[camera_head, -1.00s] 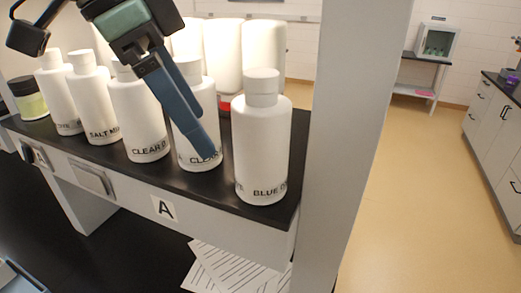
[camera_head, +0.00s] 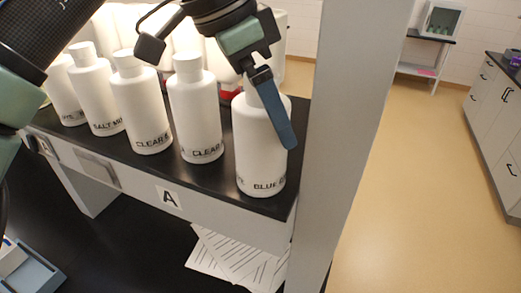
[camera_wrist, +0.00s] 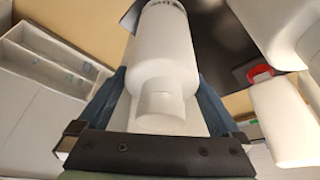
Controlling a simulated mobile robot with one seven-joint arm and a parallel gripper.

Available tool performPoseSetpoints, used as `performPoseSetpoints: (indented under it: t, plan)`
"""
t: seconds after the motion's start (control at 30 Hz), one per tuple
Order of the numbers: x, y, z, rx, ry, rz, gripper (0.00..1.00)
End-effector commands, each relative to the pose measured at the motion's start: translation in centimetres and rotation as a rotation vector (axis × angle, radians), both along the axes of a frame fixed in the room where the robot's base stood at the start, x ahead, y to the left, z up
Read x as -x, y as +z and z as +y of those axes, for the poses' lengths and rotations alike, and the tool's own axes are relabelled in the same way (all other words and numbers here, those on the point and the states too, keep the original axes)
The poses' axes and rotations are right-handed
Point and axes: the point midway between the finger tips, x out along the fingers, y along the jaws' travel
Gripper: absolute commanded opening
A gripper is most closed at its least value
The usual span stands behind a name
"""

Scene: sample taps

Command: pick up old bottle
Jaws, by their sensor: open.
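A white bottle with a white cap and a partly covered label starting "BLUE" (camera_head: 257,160) stands upright at the right end of the black shelf. My gripper (camera_head: 278,138) is over it, with one blue finger in front of its upper body and hiding part of it. In the wrist view this bottle (camera_wrist: 160,50) lies between my two open fingers (camera_wrist: 160,78), its cap toward the palm. I cannot tell whether the fingers touch it. No label reading "old" is legible.
Several similar white bottles stand left of it, the nearest labelled "CLEAR" (camera_head: 197,115). Large white containers stand behind. A grey post (camera_head: 335,140) rises close on the right.

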Motion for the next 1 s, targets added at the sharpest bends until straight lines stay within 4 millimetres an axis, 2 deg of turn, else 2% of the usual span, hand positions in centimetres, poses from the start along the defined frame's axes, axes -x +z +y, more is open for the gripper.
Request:
performPoseSetpoints:
  t: [0.07,0.6,1.0]
  plan:
    - [0.00,-0.03,0.01,0.000,0.000,0.000,0.98]
    - [0.02,-0.03,0.00,0.000,0.000,0.001,0.01]
    - [-0.01,0.28,-0.02,0.001,-0.001,-0.002,0.00]
